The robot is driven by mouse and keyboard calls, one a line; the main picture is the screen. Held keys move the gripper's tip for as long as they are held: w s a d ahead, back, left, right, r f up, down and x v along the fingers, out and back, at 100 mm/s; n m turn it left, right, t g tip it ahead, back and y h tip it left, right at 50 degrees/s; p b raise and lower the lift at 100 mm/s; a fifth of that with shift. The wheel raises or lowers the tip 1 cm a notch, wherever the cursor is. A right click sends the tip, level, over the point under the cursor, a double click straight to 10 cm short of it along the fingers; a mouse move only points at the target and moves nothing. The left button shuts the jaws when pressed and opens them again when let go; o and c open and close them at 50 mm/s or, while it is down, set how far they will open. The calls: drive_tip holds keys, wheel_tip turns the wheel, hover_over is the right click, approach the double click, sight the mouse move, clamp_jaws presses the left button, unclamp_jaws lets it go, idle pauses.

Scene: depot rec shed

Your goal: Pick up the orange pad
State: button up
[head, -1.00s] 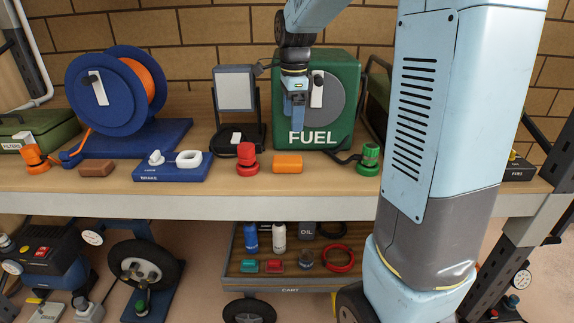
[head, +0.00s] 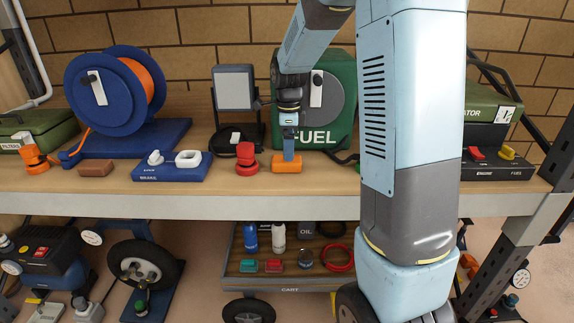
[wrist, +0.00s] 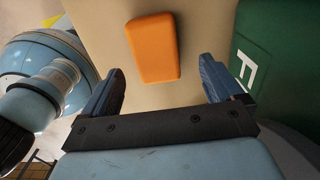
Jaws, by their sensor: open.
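The orange pad (head: 287,167) is a small rounded block lying flat on the wooden bench top, in front of the green FUEL box. In the wrist view the orange pad (wrist: 154,47) lies ahead of the fingertips, roughly between their lines and slightly left of centre. My gripper (head: 287,153) points down over the pad, and its lower end overlaps the pad's top edge in the head view. In the wrist view my gripper (wrist: 160,80) has its two blue fingers apart with nothing between them. I cannot tell if a finger touches the pad.
A red knob (head: 247,163) stands just left of the pad. The green FUEL box (head: 331,132) is close behind it. A blue base with white fittings (head: 170,174) and a brown block (head: 96,169) are further left. Bare bench lies in front of the pad.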

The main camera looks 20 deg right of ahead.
sight(287, 164)
drive_tip(key=shift+s+a+f, duration=0.1)
drive_tip(key=shift+a+f, duration=0.05)
drive_tip(key=shift+f, duration=1.2)
drive_tip(key=shift+s+a+f, duration=0.1)
drive_tip(key=shift+a+f, duration=0.05)
drive_tip(key=shift+f, duration=1.15)
drive_tip(key=c, duration=1)
drive_tip(key=shift+c, duration=0.2)
drive_tip(key=shift+w+r, duration=0.1)
